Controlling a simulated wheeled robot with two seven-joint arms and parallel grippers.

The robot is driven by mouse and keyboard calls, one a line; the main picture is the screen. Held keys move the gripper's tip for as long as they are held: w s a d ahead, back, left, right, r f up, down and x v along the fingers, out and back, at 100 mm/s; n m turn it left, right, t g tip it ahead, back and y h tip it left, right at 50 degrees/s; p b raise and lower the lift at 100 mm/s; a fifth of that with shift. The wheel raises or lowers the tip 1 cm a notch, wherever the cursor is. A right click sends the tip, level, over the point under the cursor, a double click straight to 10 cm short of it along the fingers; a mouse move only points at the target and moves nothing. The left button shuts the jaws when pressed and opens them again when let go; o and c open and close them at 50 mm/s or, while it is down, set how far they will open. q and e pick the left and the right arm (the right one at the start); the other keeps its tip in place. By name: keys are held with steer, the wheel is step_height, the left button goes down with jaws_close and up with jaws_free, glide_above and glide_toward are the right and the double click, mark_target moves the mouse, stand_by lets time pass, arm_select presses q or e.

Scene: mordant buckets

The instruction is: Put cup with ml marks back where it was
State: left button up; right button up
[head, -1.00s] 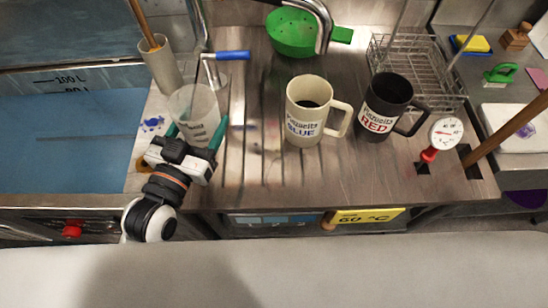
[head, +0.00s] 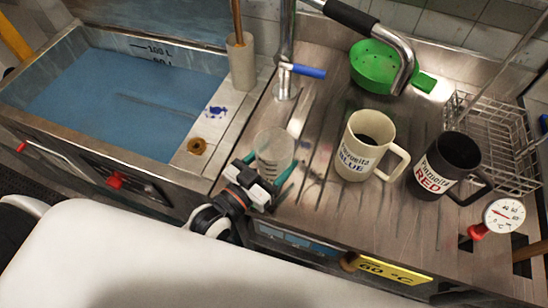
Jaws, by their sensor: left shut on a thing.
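The translucent measuring cup (head: 273,150) is between the fingers of my left gripper (head: 268,172), near the left end of the metal drainboard. My left gripper is shut on the cup, which looks roughly upright. The gripper hides its lower part, so I cannot tell whether its base touches the surface. No ml marks are readable now. My right gripper is not in view.
A cream mug (head: 362,150) and a black mug (head: 443,170) stand to the right. A blue-filled vat (head: 120,95) lies left. A blue-handled tap (head: 303,71), green strainer (head: 375,65), wire rack (head: 500,150) and dial thermometer (head: 503,215) surround the drainboard.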

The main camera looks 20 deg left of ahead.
arm_select(q)
steer(key=shift+f, duration=0.15)
steer(key=o, duration=1.1)
steer(key=shift+o, duration=0.2)
steer(key=shift+r, duration=0.25)
steer(key=b+v, duration=0.2)
steer(key=v, duration=0.9)
steer(key=shift+f, duration=0.2)
steer(key=shift+s+a+r, duration=0.1)
steer(key=shift+s+a, duration=0.05)
steer(key=shift+s, duration=0.3)
